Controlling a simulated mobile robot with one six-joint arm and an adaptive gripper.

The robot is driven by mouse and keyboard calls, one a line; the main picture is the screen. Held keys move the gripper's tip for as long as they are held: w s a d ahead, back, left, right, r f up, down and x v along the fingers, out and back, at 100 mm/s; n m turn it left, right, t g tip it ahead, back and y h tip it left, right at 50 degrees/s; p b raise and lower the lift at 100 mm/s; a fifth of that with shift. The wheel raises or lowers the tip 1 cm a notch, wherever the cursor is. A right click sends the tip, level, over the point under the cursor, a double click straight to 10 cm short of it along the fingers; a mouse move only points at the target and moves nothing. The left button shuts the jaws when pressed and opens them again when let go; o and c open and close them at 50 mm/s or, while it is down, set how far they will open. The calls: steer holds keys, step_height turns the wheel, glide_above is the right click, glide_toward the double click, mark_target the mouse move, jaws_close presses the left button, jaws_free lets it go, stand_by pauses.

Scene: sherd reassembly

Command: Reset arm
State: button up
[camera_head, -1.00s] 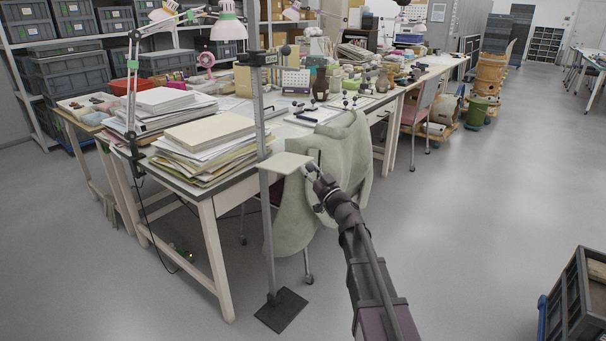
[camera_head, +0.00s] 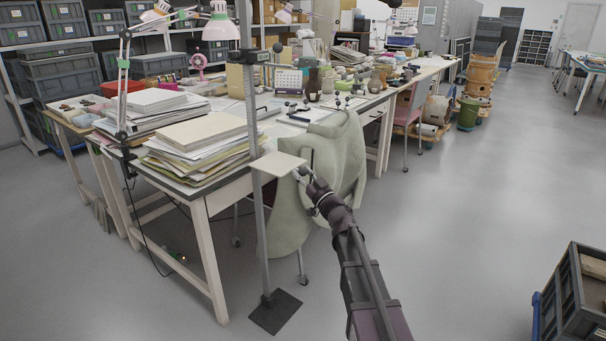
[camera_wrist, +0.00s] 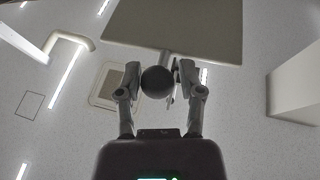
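My gripper (camera_head: 301,174) is at the right edge of a pale square plate (camera_head: 277,163) mounted on a tall metal stand. In the wrist view, the gripper (camera_wrist: 158,74) points up, its two fingers apart on either side of a dark round ball (camera_wrist: 157,82). The ball almost fills the space between the fingers. I cannot tell whether the fingers touch it. The plate also shows above in the wrist view (camera_wrist: 175,28). My arm reaches in from the lower right of the head view.
A desk with a paper stack (camera_head: 205,140) is left of the stand. A chair draped in pale green cloth (camera_head: 340,155) is close behind my gripper. The stand's dark base (camera_head: 275,311) is on the floor. A grey crate (camera_head: 578,290) is lower right; floor between is clear.

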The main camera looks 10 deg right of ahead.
steer(key=shift+o, duration=0.8)
steer(key=shift+s, duration=0.1)
steer(key=shift+r, duration=0.1)
